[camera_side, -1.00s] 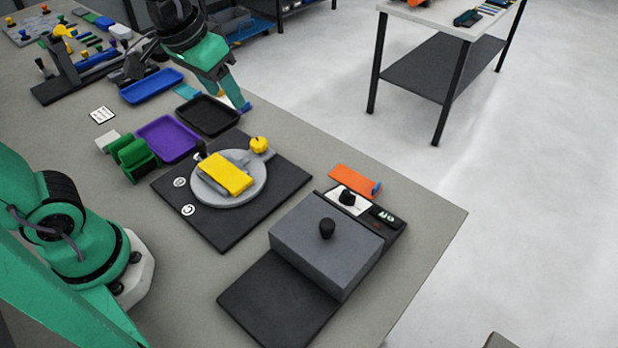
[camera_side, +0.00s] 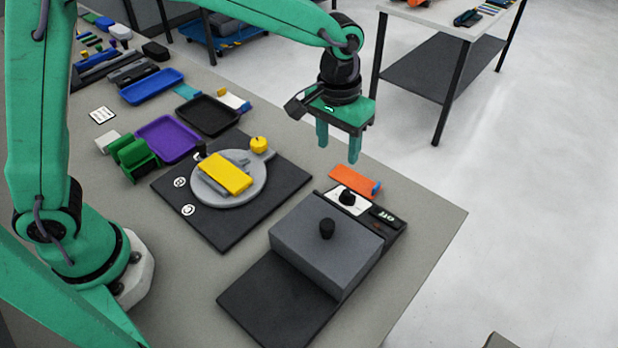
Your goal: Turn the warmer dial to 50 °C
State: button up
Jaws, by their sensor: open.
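The warmer (camera_side: 322,245) is a dark grey box with a lid and a round black knob on top, at the right front of the table. Behind the lid, a white panel carries the small black warmer dial (camera_side: 347,197). A small black display (camera_side: 387,216) beside it shows pale characters that seem to read "off". My gripper (camera_side: 338,156) is open and empty, fingers pointing down. It hangs in the air behind and above the dial, apart from it.
An orange block with a blue end (camera_side: 352,180) lies just behind the dial panel. A grey turntable (camera_side: 256,193) with a yellow block (camera_side: 227,173) stands on a dark mat to the left. Purple (camera_side: 168,138), black and blue trays lie farther back. The table's right edge is near.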

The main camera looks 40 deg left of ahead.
aim_at(349, 192)
jog(key=shift+g, duration=0.3)
jog(key=d+f, duration=0.3)
jog(key=shift+w+d+f, duration=0.1)
jog(key=shift+w+f, duration=0.1)
jog(key=shift+w, duration=0.2)
jog(key=shift+f, duration=0.1)
jog(key=shift+f, duration=3.8)
jog(key=shift+c, duration=0.2)
jog(key=c, duration=0.9)
